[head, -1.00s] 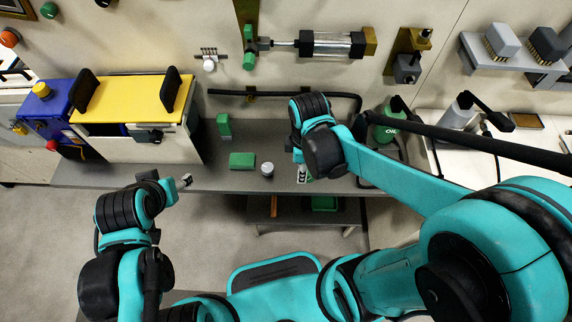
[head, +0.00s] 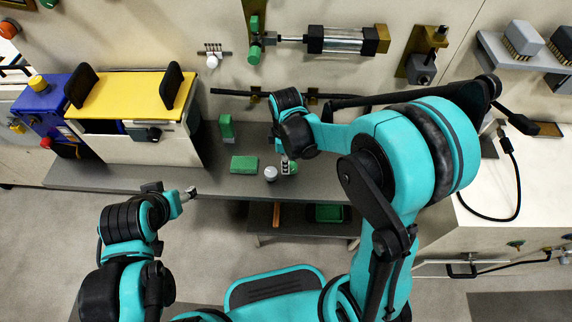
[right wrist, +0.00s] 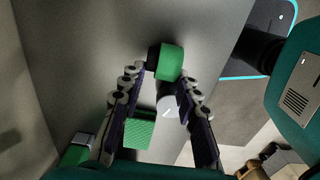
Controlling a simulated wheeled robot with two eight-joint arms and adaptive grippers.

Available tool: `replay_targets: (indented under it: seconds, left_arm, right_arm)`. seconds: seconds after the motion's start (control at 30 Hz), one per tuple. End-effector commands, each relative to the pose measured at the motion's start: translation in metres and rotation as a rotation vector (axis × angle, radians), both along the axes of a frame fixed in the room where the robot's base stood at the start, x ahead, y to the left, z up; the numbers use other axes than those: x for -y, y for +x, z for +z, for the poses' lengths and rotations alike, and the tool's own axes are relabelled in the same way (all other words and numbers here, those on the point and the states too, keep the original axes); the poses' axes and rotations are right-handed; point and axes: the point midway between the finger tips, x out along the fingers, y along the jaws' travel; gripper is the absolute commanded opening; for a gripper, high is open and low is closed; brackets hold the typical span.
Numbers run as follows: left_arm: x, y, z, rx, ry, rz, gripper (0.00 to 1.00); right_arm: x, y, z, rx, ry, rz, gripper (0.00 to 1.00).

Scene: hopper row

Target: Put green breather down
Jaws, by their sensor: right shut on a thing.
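In the head view my right gripper (head: 287,163) is over the grey bench, just right of a small white-and-grey round part (head: 270,174). The breather is mostly hidden by the gripper there. I cannot tell whether it touches the bench. My left gripper (head: 187,194) is in front of the bench's front edge; its jaw state is unclear.
A flat green block (head: 244,164) and an upright green piece (head: 226,127) are on the bench (head: 330,190), left of my right gripper. A yellow-topped machine (head: 130,95) stands at the left. A black bar runs along the wall behind. Bare bench lies at the front right.

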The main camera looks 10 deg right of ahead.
Motion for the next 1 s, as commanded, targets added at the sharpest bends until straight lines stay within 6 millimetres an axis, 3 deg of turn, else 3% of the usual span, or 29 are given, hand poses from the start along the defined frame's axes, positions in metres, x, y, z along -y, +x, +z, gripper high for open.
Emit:
replay_targets:
  seconds: [0.07,0.43,0.47,0.5,0.53,0.87,1.0]
  left_arm:
    - [0.000,0.000,-0.007,0.000,0.000,0.000,0.58]
    - [0.000,0.000,-0.009,0.000,0.000,0.000,0.58]
    - [0.000,0.000,-0.008,0.000,0.000,0.000,0.58]
    - [0.000,0.000,-0.008,0.000,0.000,0.000,0.58]
    - [0.000,0.000,-0.008,0.000,0.000,0.000,0.58]
    - [0.000,0.000,-0.005,0.000,0.000,0.000,0.58]
    - [0.000,0.000,0.004,0.000,0.000,0.000,0.58]
  right_arm:
    - [0.000,0.000,-0.011,0.000,0.000,0.000,0.04]
    - [0.000,0.000,-0.014,0.000,0.000,0.000,0.04]
    - [0.000,0.000,-0.013,0.000,0.000,0.000,0.39]
    - [0.000,0.000,-0.012,0.000,0.000,0.000,0.50]
    - [0.000,0.000,-0.012,0.000,0.000,0.000,0.52]
    - [0.000,0.000,-0.009,0.000,0.000,0.000,0.52]
    - [0.000,0.000,0.008,0.000,0.000,0.000,0.52]
